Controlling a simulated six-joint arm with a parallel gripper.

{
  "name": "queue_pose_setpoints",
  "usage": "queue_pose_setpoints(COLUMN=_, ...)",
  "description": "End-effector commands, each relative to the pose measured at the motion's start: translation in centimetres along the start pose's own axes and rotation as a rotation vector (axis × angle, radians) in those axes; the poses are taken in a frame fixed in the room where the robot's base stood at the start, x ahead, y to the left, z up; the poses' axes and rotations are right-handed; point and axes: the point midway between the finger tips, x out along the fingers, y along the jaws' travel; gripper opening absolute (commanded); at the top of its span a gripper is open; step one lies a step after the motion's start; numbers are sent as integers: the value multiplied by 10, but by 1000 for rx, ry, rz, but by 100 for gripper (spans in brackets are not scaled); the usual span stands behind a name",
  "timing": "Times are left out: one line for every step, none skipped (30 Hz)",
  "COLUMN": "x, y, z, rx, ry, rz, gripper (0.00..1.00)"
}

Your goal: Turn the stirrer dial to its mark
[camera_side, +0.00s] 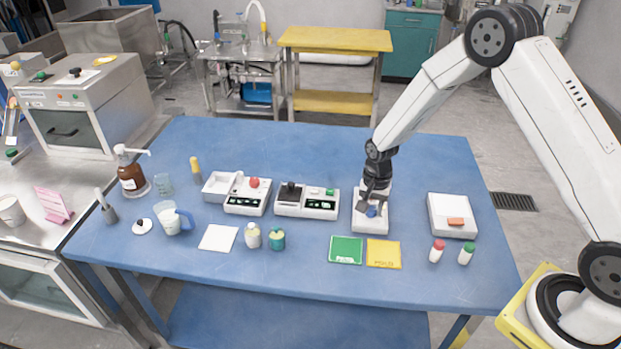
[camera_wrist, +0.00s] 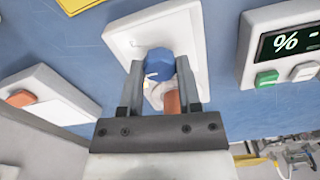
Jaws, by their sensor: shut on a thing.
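The stirrer is a white box (camera_side: 370,224) on the blue table, and it fills the upper middle of the wrist view (camera_wrist: 125,38). Its blue dial (camera_wrist: 160,66) faces up and has a small white line on its near left side. In the side view the dial (camera_side: 371,212) shows just below my fingers. My gripper (camera_wrist: 160,76) is shut on the dial, one finger on each side. An orange-brown part (camera_wrist: 172,104) shows between the fingers below the dial. I cannot make out the target mark; the fingers cover part of the box top.
Left of the stirrer stands a device with a green display (camera_side: 320,204), close beside it. To the right is a white box with an orange button (camera_side: 455,221). Green (camera_side: 346,249) and yellow (camera_side: 384,253) cards lie in front. Small bottles (camera_side: 437,251) stand front right.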

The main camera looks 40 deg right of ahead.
Motion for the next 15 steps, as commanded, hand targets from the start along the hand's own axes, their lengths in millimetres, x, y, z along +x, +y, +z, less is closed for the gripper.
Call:
queue_pose_setpoints(x=0, y=0, z=0, rx=-1, ry=-1, rz=1, gripper=0)
queue_pose_setpoints(x=0, y=0, z=0, rx=-1, ry=-1, rz=1, gripper=0)
queue_pose_setpoints(x=0, y=0, z=0, rx=-1, ry=-1, rz=1, gripper=46)
queue_pose_setpoints(x=0, y=0, z=0, rx=-1, ry=-1, rz=1, gripper=56)
queue_pose_setpoints(x=0, y=0, z=0, rx=-1, ry=-1, rz=1, gripper=65)
queue_pose_setpoints(x=0, y=0, z=0, rx=-1, ry=-1, rz=0, gripper=78)
queue_pose_setpoints(x=0, y=0, z=0, rx=-1, ry=-1, rz=0, gripper=79)
queue_pose_setpoints(x=0, y=0, z=0, rx=-2, ry=-1, rz=0, gripper=79)
queue_pose_setpoints(x=0, y=0, z=0, rx=-2, ry=-1, rz=0, gripper=79)
queue_pose_setpoints(x=0, y=0, z=0, rx=-2, ry=-1, rz=0, gripper=79)
queue_pose_setpoints(x=0, y=0, z=0, rx=-2, ry=0, rz=0, gripper=79)
queue_pose_setpoints(x=0, y=0, z=0, rx=-2, ry=0, rz=0, gripper=79)
queue_pose_setpoints(x=0, y=0, z=0, rx=-2, ry=0, rz=0, gripper=79)
queue_pose_setpoints(x=0, y=0, z=0, rx=-2, ry=0, rz=0, gripper=79)
queue_pose_setpoints(x=0, y=0, z=0, rx=-2, ry=0, rz=0, gripper=79)
